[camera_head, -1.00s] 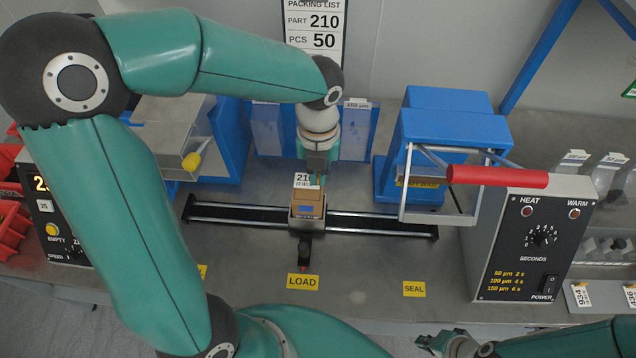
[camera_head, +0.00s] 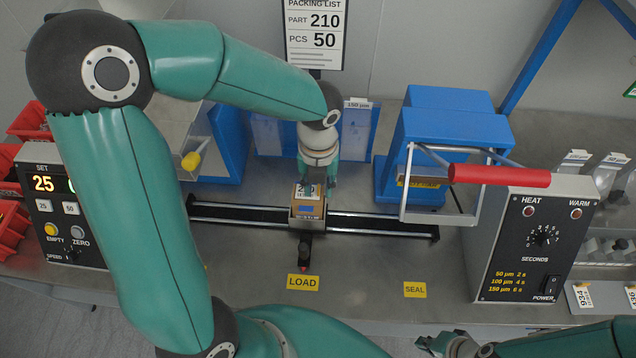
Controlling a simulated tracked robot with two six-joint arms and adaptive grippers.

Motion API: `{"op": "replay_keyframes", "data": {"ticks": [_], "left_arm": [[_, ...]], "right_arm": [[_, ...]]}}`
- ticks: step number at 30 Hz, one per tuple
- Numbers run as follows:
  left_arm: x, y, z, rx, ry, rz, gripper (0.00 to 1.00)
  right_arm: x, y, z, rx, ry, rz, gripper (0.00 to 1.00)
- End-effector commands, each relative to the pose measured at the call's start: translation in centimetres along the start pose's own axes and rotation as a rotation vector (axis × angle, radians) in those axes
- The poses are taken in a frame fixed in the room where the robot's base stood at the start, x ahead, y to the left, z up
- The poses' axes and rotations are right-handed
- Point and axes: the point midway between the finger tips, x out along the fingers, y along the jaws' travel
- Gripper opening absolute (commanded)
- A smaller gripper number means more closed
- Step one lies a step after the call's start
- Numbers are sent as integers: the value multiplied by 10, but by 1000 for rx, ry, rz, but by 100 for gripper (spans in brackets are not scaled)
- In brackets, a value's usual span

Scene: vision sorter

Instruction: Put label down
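The white label (camera_head: 307,192), with dark print that is partly hidden, is at the top of the small brown box-like carriage (camera_head: 307,213) on the black rail. I cannot tell whether it rests there or is still pinched. My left gripper (camera_head: 318,190) reaches down from behind, right at the label, and its fingertips are mostly hidden. My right gripper (camera_head: 432,344) is low at the bottom edge, far from the label, and its fingers are too small and dark to read.
A rail (camera_head: 380,224) crosses the table. A blue sealer (camera_head: 455,125) with a red handle (camera_head: 498,175) stands right of it, beside the heat control box (camera_head: 528,245). A counter display (camera_head: 62,205) is at the left. Yellow LOAD (camera_head: 303,282) and SEAL (camera_head: 414,289) plates mark the clear front table.

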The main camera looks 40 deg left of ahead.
Motion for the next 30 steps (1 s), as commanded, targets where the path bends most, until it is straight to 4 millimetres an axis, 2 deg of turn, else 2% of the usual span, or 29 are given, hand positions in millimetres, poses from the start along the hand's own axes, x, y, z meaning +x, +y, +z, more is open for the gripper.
{"op": "replay_keyframes", "data": {"ticks": [5,11,24,30], "left_arm": [[-1,0,0,0,0,0,31],[-15,0,1,-1,-3,-1,31],[-98,0,0,-1,-4,-3,31],[-119,0,0,-1,-1,0,31]], "right_arm": [[0,0,0,0,0,0,0],[-3,-1,0,0,0,0,0],[-8,-3,0,0,0,0,0],[-9,-3,0,0,0,0,0]]}}
